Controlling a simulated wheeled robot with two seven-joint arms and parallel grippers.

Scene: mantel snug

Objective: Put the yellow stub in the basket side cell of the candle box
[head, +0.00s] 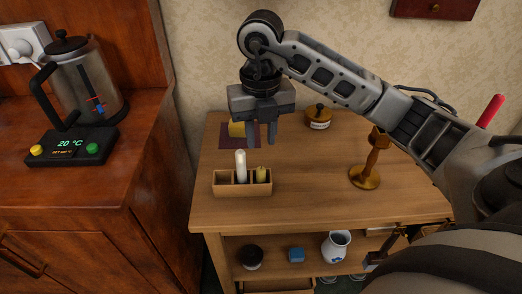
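The candle box (228,190) is a small wooden box with cells in a row, near the front left of the wooden table. A tall white candle (241,166) stands upright in its middle cell. A short yellow stub (261,174) stands in its right cell. The left cell looks empty. My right gripper (260,140) points down above and behind the box. Its fingers are apart with nothing visible between them. No basket that I can make out shows. My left gripper is not in view.
A dark mat (226,141) with a yellow object (237,129), partly hidden by my gripper, lies behind the box. An amber lidded pot (318,117) and a brass candlestick (365,178) stand farther right. A kettle (88,80) is on the left cabinet. The table's middle is clear.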

